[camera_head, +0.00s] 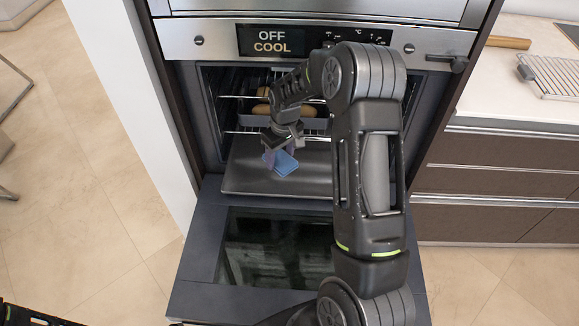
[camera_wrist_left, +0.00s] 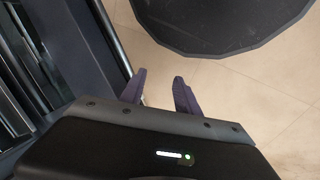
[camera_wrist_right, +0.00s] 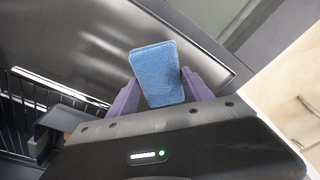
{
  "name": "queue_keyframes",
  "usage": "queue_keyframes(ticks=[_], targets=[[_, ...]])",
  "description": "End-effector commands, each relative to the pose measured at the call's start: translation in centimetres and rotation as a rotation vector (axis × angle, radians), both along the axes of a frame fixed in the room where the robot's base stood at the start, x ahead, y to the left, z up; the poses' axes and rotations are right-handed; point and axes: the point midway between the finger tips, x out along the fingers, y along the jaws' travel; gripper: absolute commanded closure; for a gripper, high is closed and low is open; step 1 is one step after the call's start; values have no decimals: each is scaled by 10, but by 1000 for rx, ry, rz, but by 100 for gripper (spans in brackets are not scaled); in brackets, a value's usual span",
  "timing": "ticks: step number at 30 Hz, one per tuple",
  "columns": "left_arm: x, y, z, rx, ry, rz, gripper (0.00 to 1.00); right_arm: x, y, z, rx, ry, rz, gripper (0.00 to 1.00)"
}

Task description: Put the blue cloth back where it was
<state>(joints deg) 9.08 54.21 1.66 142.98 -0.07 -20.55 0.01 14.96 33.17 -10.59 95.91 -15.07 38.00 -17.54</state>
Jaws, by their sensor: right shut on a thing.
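The blue cloth (camera_head: 286,163) is a small, folded-looking blue block. My right gripper (camera_head: 280,155) is shut on it in the mouth of the open oven, over the front part of a dark tray (camera_head: 250,180). I cannot tell whether the cloth touches the tray. In the right wrist view the cloth (camera_wrist_right: 157,72) sits between the purple fingers of my right gripper (camera_wrist_right: 160,92). In the left wrist view my left gripper (camera_wrist_left: 158,90) is open and empty, above the floor beside dark oven parts.
The oven door (camera_head: 200,245) is folded down in front. Higher inside, a wire shelf holds a pan (camera_head: 300,122) with bread-like pieces. The display (camera_head: 272,40) reads "OFF COOL". On the right counter (camera_head: 490,90) lie a wire rack (camera_head: 555,75) and a wooden rod (camera_head: 508,43).

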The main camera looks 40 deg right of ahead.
Motion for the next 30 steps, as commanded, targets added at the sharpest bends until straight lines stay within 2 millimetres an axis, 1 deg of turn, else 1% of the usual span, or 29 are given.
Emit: queue_keyframes(ticks=[2, 4, 5, 7, 11, 15, 18, 21, 25, 30], targets=[[0, 0, 1, 0, 0, 0, 62, 0, 4, 0, 1, 0, 2, 80], [0, 0, 2, 0, 0, 0, 62, 1, 13, 1, 2, 1, 3, 80], [0, 0, 3, 0, 0, 0, 62, 1, 18, 1, 3, 1, 1, 80], [0, 0, 5, 0, 0, 0, 62, 0, 34, 1, 4, 4, 0, 80], [0, 0, 11, 0, 0, 0, 62, -3, 78, 2, 6, 6, -6, 80], [0, 0, 18, 0, 0, 1, 62, -15, 129, 3, 5, 8, -22, 80], [0, 0, 22, 0, 1, 1, 62, -26, 160, 5, 3, 6, -37, 80], [0, 0, 25, 0, 1, 1, 62, -36, 181, 6, 1, 3, -52, 80], [0, 0, 26, 0, 1, 1, 62, -43, 194, 6, 0, 0, -65, 80], [0, 0, 26, 0, 1, 1, 62, -45, 196, 5, 0, 0, -72, 80]])
